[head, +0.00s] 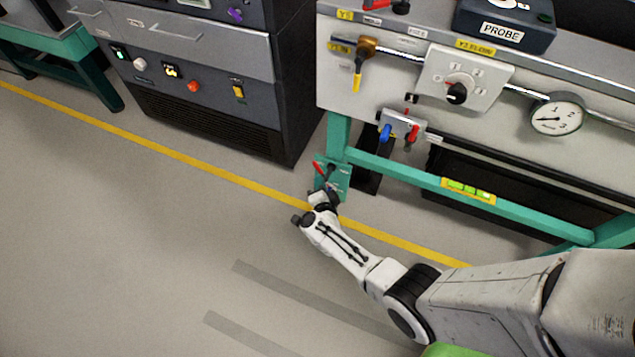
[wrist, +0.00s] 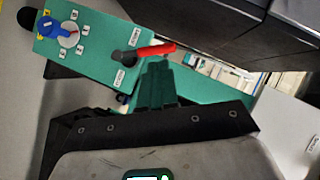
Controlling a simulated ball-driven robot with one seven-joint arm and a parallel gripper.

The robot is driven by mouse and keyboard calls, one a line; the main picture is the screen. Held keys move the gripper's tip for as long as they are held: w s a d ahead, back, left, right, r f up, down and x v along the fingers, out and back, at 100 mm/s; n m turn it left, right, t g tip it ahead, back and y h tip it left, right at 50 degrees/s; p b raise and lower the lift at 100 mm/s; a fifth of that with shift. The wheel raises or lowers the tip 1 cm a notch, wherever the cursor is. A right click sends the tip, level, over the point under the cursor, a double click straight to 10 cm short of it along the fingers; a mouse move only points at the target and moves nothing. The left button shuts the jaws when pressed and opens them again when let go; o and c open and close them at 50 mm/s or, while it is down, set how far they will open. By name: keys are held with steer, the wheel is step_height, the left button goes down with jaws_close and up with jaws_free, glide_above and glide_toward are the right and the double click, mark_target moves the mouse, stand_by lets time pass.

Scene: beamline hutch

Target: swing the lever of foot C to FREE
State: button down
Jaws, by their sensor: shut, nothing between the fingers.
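A teal foot plate (head: 345,172) stands at the bottom of the bench leg in the head view, and it fills the upper left of the wrist view (wrist: 95,45). Its red lever (wrist: 152,51) runs from a dark pivot towards the right of the wrist view; it also shows in the head view (head: 318,169). Small white labels sit either side of the pivot, too small to read, so I cannot tell the foot's letter. My gripper (wrist: 155,66) is shut and empty, its tips just below the lever; contact is unclear. In the head view my gripper (head: 325,193) is at the plate.
A blue knob (wrist: 52,27) on a numbered dial sits at the plate's far end. A dark cabinet (head: 215,110) stands left of the bench. A teal crossbar (head: 400,178) with a level (head: 467,190) runs rightward. The floor in front is clear.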

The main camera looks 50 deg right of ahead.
steer(key=p+v, duration=0.4)
steer(key=v, duration=0.5)
steer(key=shift+s, duration=0.15)
steer(key=shift+f, duration=0.1)
